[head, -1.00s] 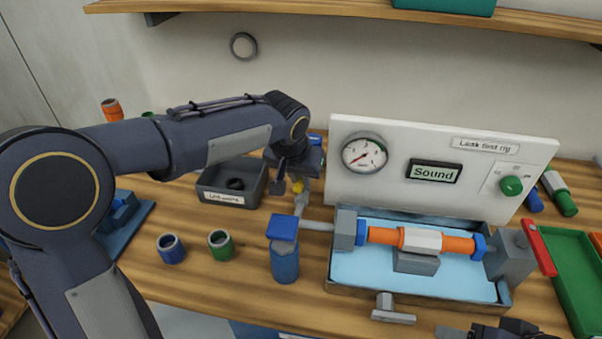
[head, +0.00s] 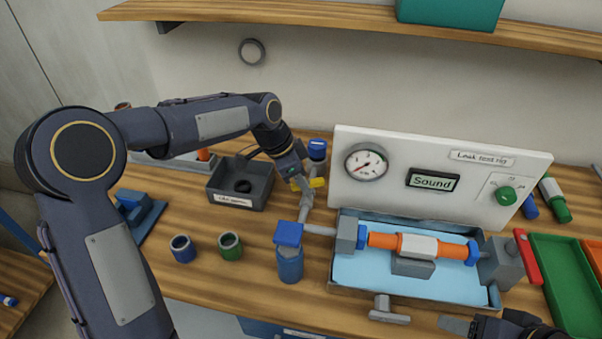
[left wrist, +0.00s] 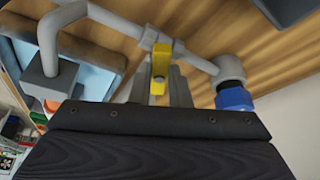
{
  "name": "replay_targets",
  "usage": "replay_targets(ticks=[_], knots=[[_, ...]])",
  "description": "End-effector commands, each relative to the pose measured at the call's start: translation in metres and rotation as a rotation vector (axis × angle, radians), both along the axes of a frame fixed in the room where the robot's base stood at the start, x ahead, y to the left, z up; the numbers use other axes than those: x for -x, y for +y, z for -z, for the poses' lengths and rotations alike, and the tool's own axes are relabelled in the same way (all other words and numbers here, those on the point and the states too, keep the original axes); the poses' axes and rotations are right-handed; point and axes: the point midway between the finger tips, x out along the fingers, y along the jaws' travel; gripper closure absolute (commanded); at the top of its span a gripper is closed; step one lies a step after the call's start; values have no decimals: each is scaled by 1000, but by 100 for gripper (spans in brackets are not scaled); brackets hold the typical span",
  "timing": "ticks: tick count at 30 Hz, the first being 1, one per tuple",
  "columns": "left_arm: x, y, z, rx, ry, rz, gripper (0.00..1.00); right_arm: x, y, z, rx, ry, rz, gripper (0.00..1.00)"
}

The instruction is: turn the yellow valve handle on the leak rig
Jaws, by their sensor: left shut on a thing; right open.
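The yellow valve handle (head: 317,183) sits on the grey pipe behind the blue-capped bottle, left of the leak rig's white panel (head: 440,212). My left gripper (head: 304,188) reaches down to it from behind and is shut on it. In the left wrist view the yellow handle (left wrist: 161,62) stands between the two grey fingers (left wrist: 166,84), next to the pipe. The gripper body hides part of the handle. My right gripper (head: 462,326) is open at the bottom edge, mostly cut off and away from the handle.
A dark grey bin (head: 222,193) is left of the gripper. The gauge (head: 366,162) is right of the handle.

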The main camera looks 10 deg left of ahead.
Motion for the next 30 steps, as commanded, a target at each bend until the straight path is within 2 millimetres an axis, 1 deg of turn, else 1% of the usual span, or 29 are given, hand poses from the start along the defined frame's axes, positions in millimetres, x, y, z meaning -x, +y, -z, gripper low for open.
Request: replay_targets(ticks=[1, 3, 9, 15, 21, 30], knots=[[-2, 1, -3, 2, 1, 40, 100, 0, 0, -6, 0, 0, 0, 43], [-3, 2, -2, 1, 2, 103, 100, 0, 0, -9, 0, 0, 0, 43], [-6, 2, -2, 1, -1, 263, 100, 0, 0, -18, 0, 0, 0, 43], [-8, 2, -2, 0, -2, 380, 100, 0, 0, -24, 0, 0, 0, 43], [-9, 3, -1, -2, -3, 449, 100, 0, 0, -28, 0, 0, 0, 43], [-9, 3, 0, -3, -2, 479, 100, 0, 0, -29, 0, 0, 0, 43]])
